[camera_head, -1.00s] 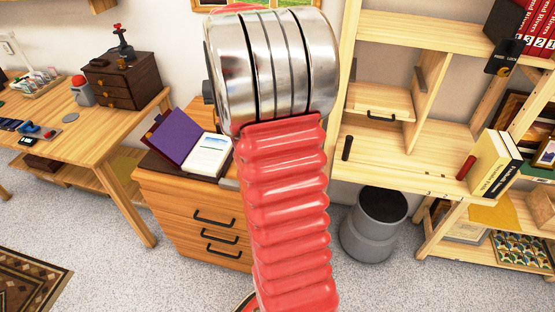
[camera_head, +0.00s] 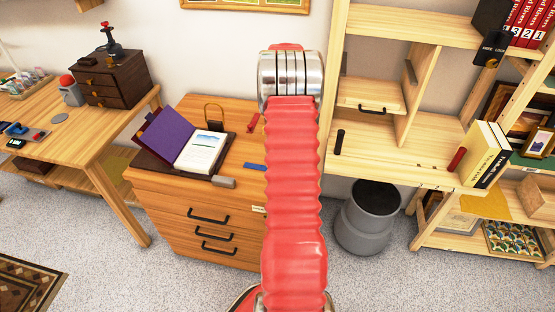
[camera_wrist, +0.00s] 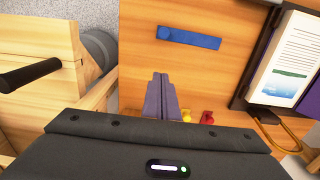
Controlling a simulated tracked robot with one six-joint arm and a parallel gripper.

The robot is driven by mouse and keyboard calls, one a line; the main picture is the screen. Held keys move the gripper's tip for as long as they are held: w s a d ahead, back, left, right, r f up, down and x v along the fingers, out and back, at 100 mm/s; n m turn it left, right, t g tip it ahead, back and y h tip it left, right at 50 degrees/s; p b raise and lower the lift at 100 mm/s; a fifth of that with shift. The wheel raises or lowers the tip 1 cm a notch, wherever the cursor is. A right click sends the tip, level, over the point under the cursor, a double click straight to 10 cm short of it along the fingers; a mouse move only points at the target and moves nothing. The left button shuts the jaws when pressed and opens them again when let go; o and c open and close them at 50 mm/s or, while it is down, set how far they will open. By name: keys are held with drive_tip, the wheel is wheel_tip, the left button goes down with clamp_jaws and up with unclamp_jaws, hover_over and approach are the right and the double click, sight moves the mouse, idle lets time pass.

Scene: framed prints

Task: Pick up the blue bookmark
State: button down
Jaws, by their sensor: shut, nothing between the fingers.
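The blue bookmark (camera_head: 255,167) lies flat on top of the wooden drawer cabinet (camera_head: 158,188), just left of my red arm in the head view. In the wrist view the bookmark (camera_wrist: 189,38) is a short blue strip with a round mark near its left end. My gripper (camera_wrist: 161,76) is shut and empty, with its fingertips a little below the strip in the picture. I see a gap of bare wood between them in that view; the height above the top is hard to judge. The head view hides the gripper behind my arm.
An open purple book (camera_head: 180,140) with a white page lies on a dark board left of the bookmark. Red (camera_wrist: 208,117) and yellow (camera_wrist: 187,115) small items lie near the fingers. A wooden shelf (camera_head: 385,25) and grey bin (camera_head: 367,220) stand to the right.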

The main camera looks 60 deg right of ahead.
wheel_tip(320, 180, down, 10)
drive_tip(key=shift+f, duration=0.1)
drive_tip(key=shift+s+a, duration=0.25)
drive_tip(key=shift+a, duration=0.35)
drive_tip(key=shift+s+a, duration=0.3)
drive_tip(key=shift+a, duration=0.35)
drive_tip(key=shift+s+a, duration=0.25)
drive_tip(key=shift+a, duration=0.35)
